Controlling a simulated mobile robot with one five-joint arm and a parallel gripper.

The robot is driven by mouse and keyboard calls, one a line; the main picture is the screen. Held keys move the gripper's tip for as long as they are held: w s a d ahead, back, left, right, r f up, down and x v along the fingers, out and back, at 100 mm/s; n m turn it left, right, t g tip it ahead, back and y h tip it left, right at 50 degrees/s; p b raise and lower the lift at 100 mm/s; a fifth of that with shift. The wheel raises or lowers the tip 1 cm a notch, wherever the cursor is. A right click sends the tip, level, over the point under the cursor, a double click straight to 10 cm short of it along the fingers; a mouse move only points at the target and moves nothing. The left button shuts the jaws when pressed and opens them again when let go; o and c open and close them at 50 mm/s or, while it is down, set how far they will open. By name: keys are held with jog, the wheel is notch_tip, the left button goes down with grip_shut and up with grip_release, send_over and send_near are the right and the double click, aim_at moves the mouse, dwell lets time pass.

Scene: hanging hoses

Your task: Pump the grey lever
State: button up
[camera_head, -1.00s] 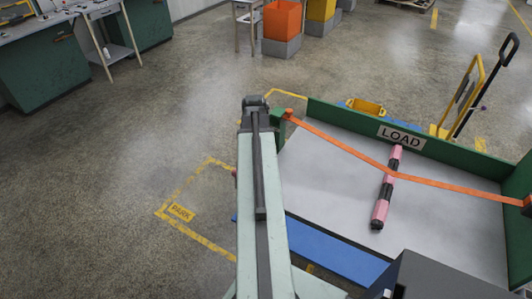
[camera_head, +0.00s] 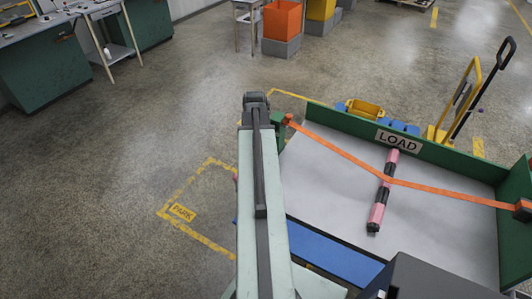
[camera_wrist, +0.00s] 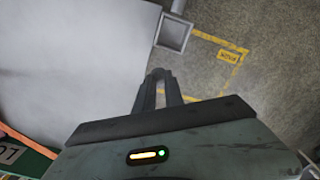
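No grey lever can be made out for certain in the head view, where my arm covers the left edge of the grey load bed (camera_head: 325,180). In the wrist view, a grey square-rimmed part (camera_wrist: 175,32) with a short post sits at the edge of the pale bed; I cannot tell whether it belongs to the lever. My gripper (camera_wrist: 159,74) points toward the bed's edge, short of this part in the picture. In the head view the fingers are not clear.
The bed has green walls, an orange strap (camera_head: 340,155) and a pink-and-black bar (camera_head: 383,190). A yellow-framed hand truck (camera_head: 467,100) stands behind at right. A yellow PARK marking (camera_head: 182,212) lies on open floor at left. Benches (camera_head: 40,70) stand at far left.

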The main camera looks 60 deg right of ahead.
jog(key=shift+d+r+p, duration=0.35)
jog(key=shift+r+p, duration=0.3)
jog(key=shift+d+r+p, duration=0.3)
jog(key=shift+r+p, duration=0.4)
jog(key=shift+d+r+p, duration=0.35)
jog(key=shift+r+p, duration=0.3)
jog(key=shift+f, duration=0.1)
